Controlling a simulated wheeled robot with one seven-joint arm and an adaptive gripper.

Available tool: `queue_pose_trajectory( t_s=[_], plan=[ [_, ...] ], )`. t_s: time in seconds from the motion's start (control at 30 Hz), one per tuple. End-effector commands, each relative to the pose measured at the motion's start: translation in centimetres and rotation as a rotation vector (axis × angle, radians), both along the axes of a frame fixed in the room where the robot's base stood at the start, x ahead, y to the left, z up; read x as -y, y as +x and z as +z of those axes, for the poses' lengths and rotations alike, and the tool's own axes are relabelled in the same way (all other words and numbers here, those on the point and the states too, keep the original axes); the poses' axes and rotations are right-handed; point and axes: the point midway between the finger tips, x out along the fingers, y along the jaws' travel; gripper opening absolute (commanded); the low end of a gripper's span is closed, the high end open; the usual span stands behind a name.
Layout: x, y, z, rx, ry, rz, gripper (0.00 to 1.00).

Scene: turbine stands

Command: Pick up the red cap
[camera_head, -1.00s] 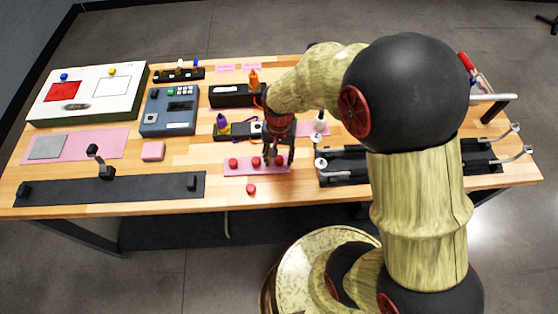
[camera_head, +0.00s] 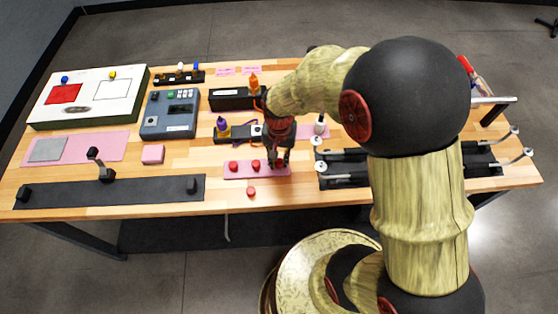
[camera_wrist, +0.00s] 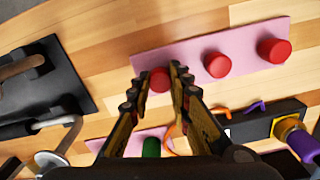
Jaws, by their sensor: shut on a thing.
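My gripper (camera_head: 279,162) is over the right end of a pink strip (camera_head: 240,175) on the table. In the wrist view its fingers (camera_wrist: 159,88) are shut on a red cap (camera_wrist: 158,80), one on each side. That cap is at the end of the strip (camera_wrist: 185,60); I cannot tell whether it is lifted off. In the head view the fingers hide it. Two more red caps, a middle one (camera_head: 255,164) and a left one (camera_head: 233,166), stand on the strip; they also show in the wrist view (camera_wrist: 217,64) (camera_wrist: 274,50).
Behind the strip is a black holder (camera_head: 229,134) with a purple-tipped bottle (camera_head: 223,127). A black rail fixture (camera_head: 340,170) is close on the right. A long black plate (camera_head: 130,189) and a pink block (camera_head: 153,154) are on the left. The table's front edge is near.

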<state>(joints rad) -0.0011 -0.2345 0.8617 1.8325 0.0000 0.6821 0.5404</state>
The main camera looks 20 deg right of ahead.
Motion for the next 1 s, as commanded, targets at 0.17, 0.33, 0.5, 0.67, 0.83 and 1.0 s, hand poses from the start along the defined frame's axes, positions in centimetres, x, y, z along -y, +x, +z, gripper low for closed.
queue_pose_trajectory(
  t_s=[0.17, 0.33, 0.5, 0.67, 0.83, 1.0],
  plan=[
    [0.0, 0.0, 1.5, 0.001, 0.000, 0.000, 0.07],
    [-0.1, -1.0, 4.4, 0.004, 0.000, 0.000, 0.07],
    [-0.2, -4.0, 8.3, 0.007, 0.000, 0.001, 0.07],
    [-0.4, -7.8, 10.4, 0.004, 0.000, 0.001, 0.07],
    [-0.6, -11.0, 11.7, 0.004, 0.000, 0.001, 0.07],
    [-0.7, -13.0, 12.5, 0.002, 0.000, 0.000, 0.07]
  ],
)
